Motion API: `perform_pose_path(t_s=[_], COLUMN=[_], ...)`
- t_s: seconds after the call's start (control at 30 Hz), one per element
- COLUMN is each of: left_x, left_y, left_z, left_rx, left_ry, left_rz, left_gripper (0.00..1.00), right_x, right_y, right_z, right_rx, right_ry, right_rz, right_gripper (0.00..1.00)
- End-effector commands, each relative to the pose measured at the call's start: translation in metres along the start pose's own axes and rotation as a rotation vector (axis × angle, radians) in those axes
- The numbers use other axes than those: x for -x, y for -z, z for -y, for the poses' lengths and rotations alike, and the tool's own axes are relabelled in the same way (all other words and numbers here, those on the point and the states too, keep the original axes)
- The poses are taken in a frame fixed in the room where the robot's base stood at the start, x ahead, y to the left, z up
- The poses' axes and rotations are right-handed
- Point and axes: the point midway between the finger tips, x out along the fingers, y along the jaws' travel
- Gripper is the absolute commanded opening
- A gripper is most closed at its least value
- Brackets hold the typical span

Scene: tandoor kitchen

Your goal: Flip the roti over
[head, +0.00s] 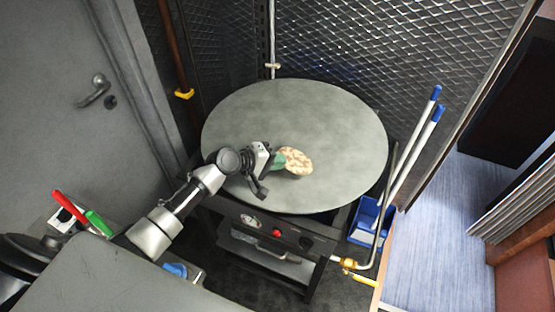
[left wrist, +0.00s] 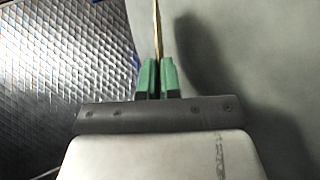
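The roti (head: 295,160) is a round, pale tan bread with brown spots, over the front middle of the large round grey griddle (head: 325,110). My left gripper (head: 278,161) reaches in from the left, its green fingers at the roti's left edge. In the left wrist view the green fingers (left wrist: 157,77) are closed together on the roti (left wrist: 157,35), which shows edge-on as a thin tan strip. I cannot tell whether the roti's far edge touches the griddle. My right gripper is not in view.
A stand with knobs (head: 275,233) is below the griddle. A blue bin (head: 366,225) with white, blue-tipped poles (head: 415,145) is at its right. A mesh wall (head: 370,50) rises behind. A grey counter (head: 125,285) is at front left. Most of the griddle is bare.

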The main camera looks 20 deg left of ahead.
Motion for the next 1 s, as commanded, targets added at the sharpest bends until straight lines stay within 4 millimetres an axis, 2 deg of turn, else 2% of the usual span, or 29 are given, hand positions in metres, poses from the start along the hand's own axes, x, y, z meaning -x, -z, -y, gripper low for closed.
perform_pose_path(t_s=[0.03, 0.13, 0.47, 0.6, 0.7, 1.0], left_x=[-0.0048, -0.0076, -0.0081, -0.0081, -0.0081, -0.0037], left_y=[0.0000, 0.0000, 0.0000, -0.0001, 0.0000, 0.0001], left_z=[0.0093, 0.0147, 0.0158, 0.0158, 0.0158, 0.0154], left_rx=[0.001, 0.000, 0.000, 0.000, 0.000, 0.000], left_ry=[-0.001, -0.002, -0.002, -0.001, -0.001, 0.000], left_rz=[0.000, 0.000, 0.000, 0.000, 0.000, 0.000], left_gripper=[0.00, 0.00, 0.00, 0.22, 0.33, 0.33], right_x=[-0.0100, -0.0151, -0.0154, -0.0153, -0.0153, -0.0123], right_y=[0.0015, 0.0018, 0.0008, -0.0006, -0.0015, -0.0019], right_z=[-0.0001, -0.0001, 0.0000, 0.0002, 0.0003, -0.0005], right_rx=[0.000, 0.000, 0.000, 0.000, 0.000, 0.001], right_ry=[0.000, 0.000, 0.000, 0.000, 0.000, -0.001], right_rz=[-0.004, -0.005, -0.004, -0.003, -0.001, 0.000], right_gripper=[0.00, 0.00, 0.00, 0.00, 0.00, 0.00])
